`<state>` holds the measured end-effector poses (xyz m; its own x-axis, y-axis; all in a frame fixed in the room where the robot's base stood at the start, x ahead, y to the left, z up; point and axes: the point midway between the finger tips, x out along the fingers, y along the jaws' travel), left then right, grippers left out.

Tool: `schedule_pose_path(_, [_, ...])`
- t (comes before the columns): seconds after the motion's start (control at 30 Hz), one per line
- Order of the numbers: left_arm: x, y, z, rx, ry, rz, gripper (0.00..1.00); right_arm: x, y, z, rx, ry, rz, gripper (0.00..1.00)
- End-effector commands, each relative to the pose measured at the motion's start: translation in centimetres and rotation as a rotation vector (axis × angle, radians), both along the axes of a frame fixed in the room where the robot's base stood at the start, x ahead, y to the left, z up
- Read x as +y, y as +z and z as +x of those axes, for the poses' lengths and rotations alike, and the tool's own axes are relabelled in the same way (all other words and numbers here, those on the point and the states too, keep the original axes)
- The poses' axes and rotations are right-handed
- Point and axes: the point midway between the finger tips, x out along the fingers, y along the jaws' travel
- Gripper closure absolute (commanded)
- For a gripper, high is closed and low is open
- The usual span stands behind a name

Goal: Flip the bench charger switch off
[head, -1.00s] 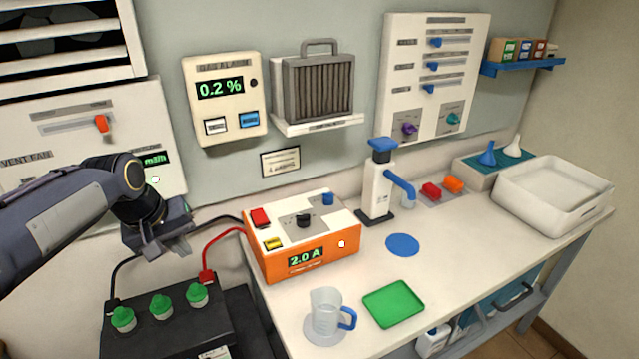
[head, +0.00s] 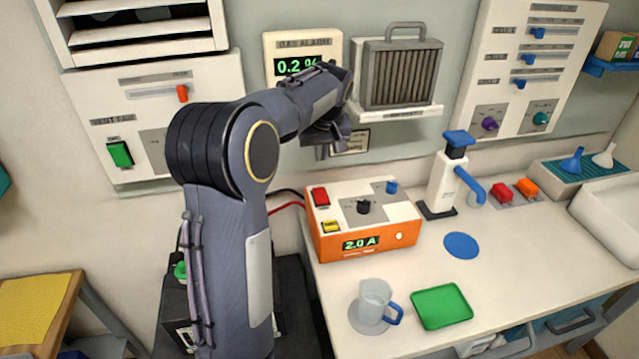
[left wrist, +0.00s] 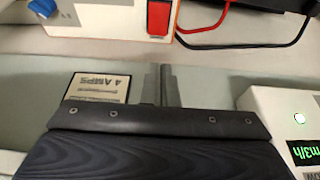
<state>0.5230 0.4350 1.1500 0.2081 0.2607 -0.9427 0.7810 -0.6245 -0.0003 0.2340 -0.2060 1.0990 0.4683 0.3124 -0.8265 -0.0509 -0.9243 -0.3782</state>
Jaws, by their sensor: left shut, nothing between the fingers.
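The bench charger (head: 350,245) is an orange box with a white top on the bench, and its display reads 2.0 A. A red rocker switch (head: 320,196) sits at its top left, beside a yellow button (head: 331,226), a black knob (head: 366,206) and a blue knob (head: 391,187). The red switch also shows at the top of the left wrist view (left wrist: 159,17). My left gripper (head: 331,150) is shut and empty, above the charger's back edge and apart from the switch. Its narrow fingers show in the left wrist view (left wrist: 162,85). My right gripper is out of view.
A gas alarm (head: 303,45) and a finned unit on a shelf (head: 400,75) are on the wall near my forearm. A small placard (head: 352,141) is behind the gripper. Red and black cables run left from the charger. A clear jug (head: 374,299) and green tray (head: 441,306) stand in front.

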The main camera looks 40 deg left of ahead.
Motion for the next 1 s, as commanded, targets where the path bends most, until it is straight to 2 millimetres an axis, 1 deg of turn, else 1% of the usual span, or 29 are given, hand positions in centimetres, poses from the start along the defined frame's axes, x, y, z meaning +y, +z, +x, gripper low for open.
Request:
schedule_pose_path(0.17, [0.8,-2.8,0.5,0.007,0.002,-0.001,1.00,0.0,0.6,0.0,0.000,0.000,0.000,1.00])
schedule_pose_path(0.4, [2.2,-7.7,1.6,0.007,0.002,-0.002,1.00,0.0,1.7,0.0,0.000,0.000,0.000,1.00])
schedule_pose_path(0.6, [2.6,-10.9,2.0,0.004,0.000,-0.002,1.00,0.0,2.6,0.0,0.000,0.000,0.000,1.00])
schedule_pose_path(0.7, [2.7,-11.9,2.1,0.002,0.000,-0.001,1.00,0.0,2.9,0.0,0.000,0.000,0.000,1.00])
schedule_pose_path(0.8, [2.8,-12.5,2.2,0.001,0.000,-0.002,1.00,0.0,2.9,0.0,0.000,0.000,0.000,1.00])
schedule_pose_path(1.0, [2.8,-12.7,2.2,-0.001,0.000,-0.001,1.00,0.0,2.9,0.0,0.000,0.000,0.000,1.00])
